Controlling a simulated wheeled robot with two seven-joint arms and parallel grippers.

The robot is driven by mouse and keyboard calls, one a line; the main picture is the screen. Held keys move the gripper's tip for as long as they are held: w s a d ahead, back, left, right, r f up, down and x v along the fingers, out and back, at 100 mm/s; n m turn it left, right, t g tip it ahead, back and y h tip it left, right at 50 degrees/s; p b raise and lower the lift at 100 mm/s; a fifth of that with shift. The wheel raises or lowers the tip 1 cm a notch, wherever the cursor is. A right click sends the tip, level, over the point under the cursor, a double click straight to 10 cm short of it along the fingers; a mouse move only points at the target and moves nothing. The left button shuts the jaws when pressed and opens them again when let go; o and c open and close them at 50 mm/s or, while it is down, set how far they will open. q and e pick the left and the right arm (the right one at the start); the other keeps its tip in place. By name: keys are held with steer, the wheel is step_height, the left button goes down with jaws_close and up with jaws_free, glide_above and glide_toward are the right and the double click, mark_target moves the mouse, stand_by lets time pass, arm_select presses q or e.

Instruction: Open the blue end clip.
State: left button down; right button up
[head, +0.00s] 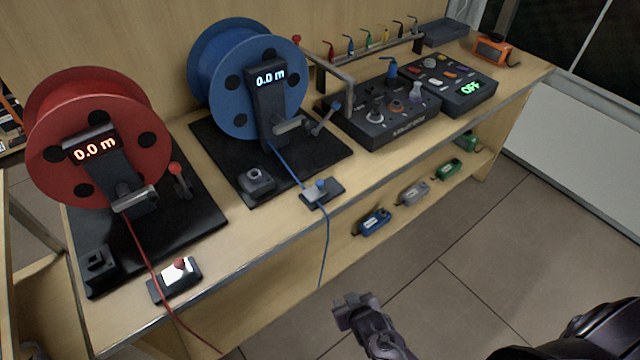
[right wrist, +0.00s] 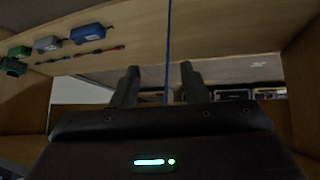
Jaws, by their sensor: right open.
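The blue end clip (head: 320,192) sits at the bench's front edge in the head view. It is a small dark base with a pale metal piece and a blue knob; I cannot tell whether its jaw is open or shut. The blue cable (head: 325,240) runs from the blue reel (head: 215,80) through the clip and hangs over the edge. My right gripper (head: 350,308) is below and in front of the bench, apart from the clip. In the right wrist view its fingers (right wrist: 160,75) are open and empty, with the cable beyond them. My left gripper is not in view.
The red reel (head: 70,130) and red end clip (head: 177,280) stand to the left. Dark control boxes (head: 400,122) and a hooked metal rail (head: 345,72) are to the right. A lower shelf holds small blue, grey and green boxes (head: 412,193). Open floor lies before the bench.

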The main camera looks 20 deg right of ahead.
steer(key=w+a+r+t, duration=0.1)
steer(key=w+r+t, duration=0.1)
steer(key=w+r, duration=0.6)
steer(key=m+t+b, duration=0.1)
steer(key=m+t, duration=0.1)
steer(key=t, duration=0.6)
glide_toward(322, 185)
steer(key=w, duration=0.4)
steer(key=shift+h, duration=0.6)
steer(key=w, duration=0.7)
steer(key=shift+a+r+p, duration=0.1)
steer(key=shift+p, duration=0.25)
jaws_close()
